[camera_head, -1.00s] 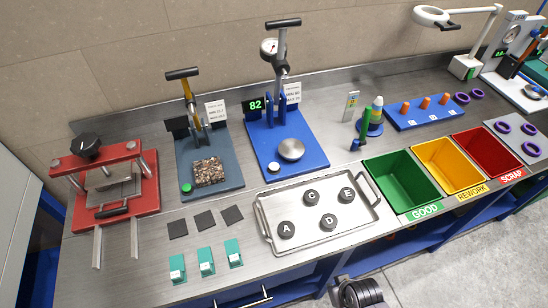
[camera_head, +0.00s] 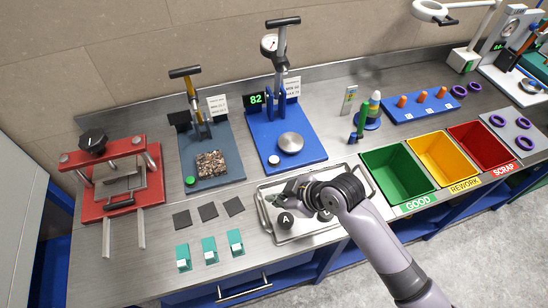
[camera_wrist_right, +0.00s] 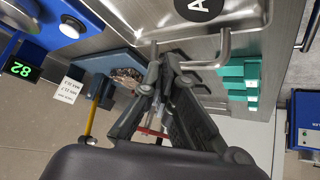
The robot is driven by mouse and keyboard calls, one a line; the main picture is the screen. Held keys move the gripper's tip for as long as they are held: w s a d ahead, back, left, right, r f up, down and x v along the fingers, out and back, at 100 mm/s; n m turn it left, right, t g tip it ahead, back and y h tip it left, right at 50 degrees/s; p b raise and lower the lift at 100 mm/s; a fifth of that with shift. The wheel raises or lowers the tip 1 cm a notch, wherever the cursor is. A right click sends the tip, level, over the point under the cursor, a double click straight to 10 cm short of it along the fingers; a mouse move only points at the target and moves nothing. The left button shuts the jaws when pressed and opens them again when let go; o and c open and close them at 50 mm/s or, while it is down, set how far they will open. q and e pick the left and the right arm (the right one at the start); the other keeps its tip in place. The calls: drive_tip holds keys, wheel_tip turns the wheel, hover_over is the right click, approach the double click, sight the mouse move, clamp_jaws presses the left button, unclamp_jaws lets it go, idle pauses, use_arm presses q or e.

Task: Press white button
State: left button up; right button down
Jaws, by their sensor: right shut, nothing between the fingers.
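The white button (camera_head: 273,160) sits at the front left of the blue press base (camera_head: 311,155), beside a round metal plate (camera_head: 291,142). The button also shows at the upper left of the right wrist view (camera_wrist_right: 71,27). My right gripper (camera_head: 279,199) is over the metal tray, in front of the button and apart from it. In the right wrist view my right gripper (camera_wrist_right: 161,62) has its dark fingers together with nothing between them. My left gripper is not in view.
The tray (camera_head: 264,222) holds black lettered pucks, partly hidden by my right arm; puck A (camera_head: 285,220) shows. A green display (camera_head: 256,99) reads 82 on the blue press. A grey press with a green button (camera_head: 190,180) stands to its left. Green, yellow and red bins are at right.

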drive_tip(key=w+a+r+n+y, duration=0.1)
drive_tip(key=w+a+r+n, duration=0.25)
drive_tip(key=w, duration=0.35)
wheel_tip(320, 180, up, 4)
drive_tip(key=n, duration=0.4)
hover_over(273, 161)
drive_tip(key=shift+f, duration=0.15)
drive_tip(key=shift+f, duration=0.1)
wheel_tip(273, 161, down, 8)
drive_tip(key=b, duration=0.5)
drive_tip(key=shift+f+b, duration=0.35)
drive_tip(key=shift+b, duration=0.25)
drive_tip(key=shift+f+b, duration=0.4)
